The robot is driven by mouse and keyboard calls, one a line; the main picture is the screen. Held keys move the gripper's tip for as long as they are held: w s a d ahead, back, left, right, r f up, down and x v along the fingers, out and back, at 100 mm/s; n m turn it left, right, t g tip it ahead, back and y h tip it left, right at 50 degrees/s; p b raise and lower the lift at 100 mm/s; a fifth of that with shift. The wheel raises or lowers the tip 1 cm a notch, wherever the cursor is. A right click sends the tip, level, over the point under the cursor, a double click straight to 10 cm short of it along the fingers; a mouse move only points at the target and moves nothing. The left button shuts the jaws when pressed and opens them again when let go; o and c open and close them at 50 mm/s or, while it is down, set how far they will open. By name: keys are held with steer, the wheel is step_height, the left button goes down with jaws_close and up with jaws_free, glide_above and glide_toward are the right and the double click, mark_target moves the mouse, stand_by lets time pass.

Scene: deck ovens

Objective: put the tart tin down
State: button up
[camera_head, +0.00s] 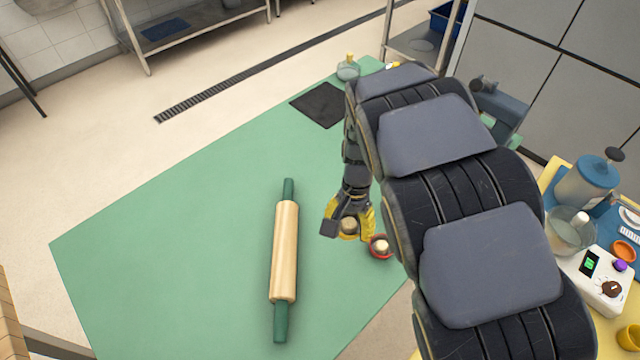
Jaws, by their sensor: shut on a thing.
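My gripper (348,233) is low over the green mat (190,240), right of the rolling pin. Its yellow and dark fingers are shut on a small round tan thing (348,226), which I take to be the tart tin. The fingers cover part of it, and I cannot tell whether it touches the mat. A small red dish (381,254) with a pale round top is just right of the fingers, very near them.
A wooden rolling pin (285,250) with green handles lies on the mat. A dark square (319,105) and a glass jar (348,70) are farther back. A yellow side surface (590,342) holds several items. The mat's left part is clear. My arm hides the right-hand mat area.

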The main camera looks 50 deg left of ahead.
steer(key=shift+s+a+f, duration=0.1)
steer(key=shift+s+a, duration=0.1)
steer(key=shift+a, duration=0.2)
steer(key=w+a+f, duration=0.2)
steer(key=a+f, duration=0.1)
steer(key=w+a+f, duration=0.3)
steer(key=a, duration=0.1)
steer(key=w+a+f, duration=0.3)
steer(key=shift+a+f, duration=0.1)
steer(key=shift+a, duration=0.25)
steer(key=shift+a+f, duration=0.15)
steer(key=shift+f, duration=1.65)
steer(key=shift+f, duration=0.1)
steer(key=shift+f, duration=0.15)
steer(key=o, duration=1.1)
